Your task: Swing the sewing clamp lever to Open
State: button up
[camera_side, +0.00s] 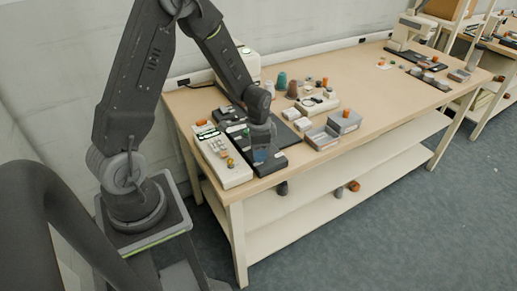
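My gripper (262,150) points down over the left end of the workbench, above a black fixture (275,162). My wrist and gripper hide part of this fixture. A bluish patch shows at the gripper's lower end; I cannot tell what it is. The fingers are too small and dark to tell open from shut. A white panel (228,171) with small coloured controls lies just left of the gripper at the bench's front edge. I cannot make out the sewing clamp lever or its Open mark.
The workbench (350,72) carries thread cones (282,81), a white machine (245,66) behind my arm, grey trays (322,138) and an orange roll (346,113) right of the gripper. The bench's middle back is clear. More black fixtures (424,78) stand at the far right.

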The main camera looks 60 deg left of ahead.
grip_shut()
jog(key=shift+w+d+n, duration=0.1)
jog(key=shift+w+n, duration=0.05)
jog(key=shift+n, duration=0.15)
jog(key=n, duration=0.1)
jog(key=w+n, duration=0.1)
jog(key=shift+w+d+n, duration=0.1)
jog(key=shift+d+n, duration=0.1)
jog(key=shift+n, duration=0.2)
jog(key=w+n, duration=0.1)
jog(key=n, duration=0.1)
jog(key=shift+w+n, duration=0.15)
jog(key=shift+n, duration=0.15)
jog(key=n, duration=0.1)
jog(key=w+n, duration=0.1)
jog(key=n, duration=0.1)
jog(key=shift+w+a, duration=0.1)
jog(key=shift+w, duration=0.2)
jog(key=shift+w+a+n, duration=0.15)
jog(key=shift+w+n, duration=0.15)
jog(key=shift+n, duration=0.45)
jog(key=shift+w+a+n, duration=0.1)
jog(key=shift+w+n, duration=0.15)
jog(key=shift+n, duration=0.5)
jog(key=shift+o, duration=0.3)
grip_release()
